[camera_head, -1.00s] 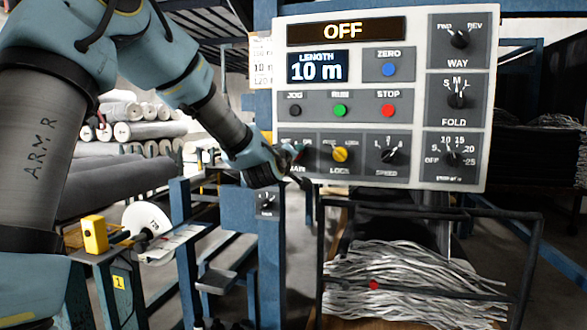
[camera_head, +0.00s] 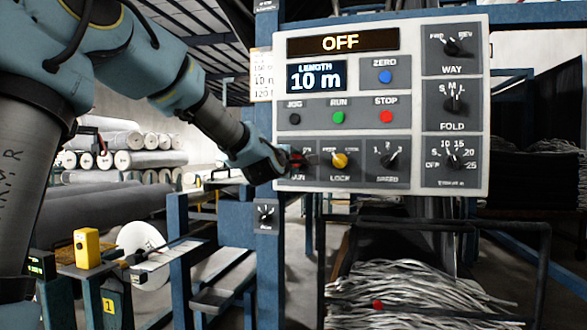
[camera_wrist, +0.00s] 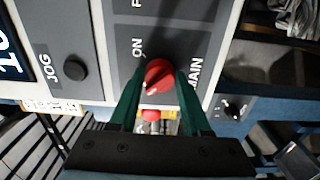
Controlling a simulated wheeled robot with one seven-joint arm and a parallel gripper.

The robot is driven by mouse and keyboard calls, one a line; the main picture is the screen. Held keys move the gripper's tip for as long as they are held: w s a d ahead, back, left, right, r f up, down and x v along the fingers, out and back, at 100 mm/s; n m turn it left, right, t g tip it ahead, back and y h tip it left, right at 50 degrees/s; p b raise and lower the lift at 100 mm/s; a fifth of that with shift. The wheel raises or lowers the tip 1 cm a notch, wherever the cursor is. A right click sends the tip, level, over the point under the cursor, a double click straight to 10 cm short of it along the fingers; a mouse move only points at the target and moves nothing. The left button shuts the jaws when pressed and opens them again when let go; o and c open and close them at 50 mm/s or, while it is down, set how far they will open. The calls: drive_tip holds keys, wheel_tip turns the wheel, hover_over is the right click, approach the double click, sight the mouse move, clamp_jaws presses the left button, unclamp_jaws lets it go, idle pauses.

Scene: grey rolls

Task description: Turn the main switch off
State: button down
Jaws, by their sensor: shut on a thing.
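The main switch is a red knob (camera_wrist: 161,72) on the control panel, with "ON" and "MAIN" lettered beside it in the wrist view. Its white mark is at its lower left in that view, away from "ON". My gripper (camera_wrist: 158,84) has one green finger on each side of the knob and is shut on it. In the head view my gripper (camera_head: 288,161) is at the panel's lower left corner and covers part of the switch. The panel's top display (camera_head: 341,43) reads "OFF".
The yellow LOCK knob (camera_head: 340,160) is just right of the main switch. Black JOG (camera_head: 295,118), green RUN (camera_head: 339,117) and red STOP (camera_head: 386,117) buttons are above. A small dial (camera_head: 265,213) is on the blue post below. A dark rail frame (camera_head: 447,226) stands below the panel.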

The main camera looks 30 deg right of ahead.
idle(0.4)
drive_tip(key=shift+c, duration=1.8)
unclamp_jaws()
drive_tip(key=b+v, duration=0.2)
drive_tip(key=v, duration=0.8)
drive_tip(key=shift+s+a, duration=0.3)
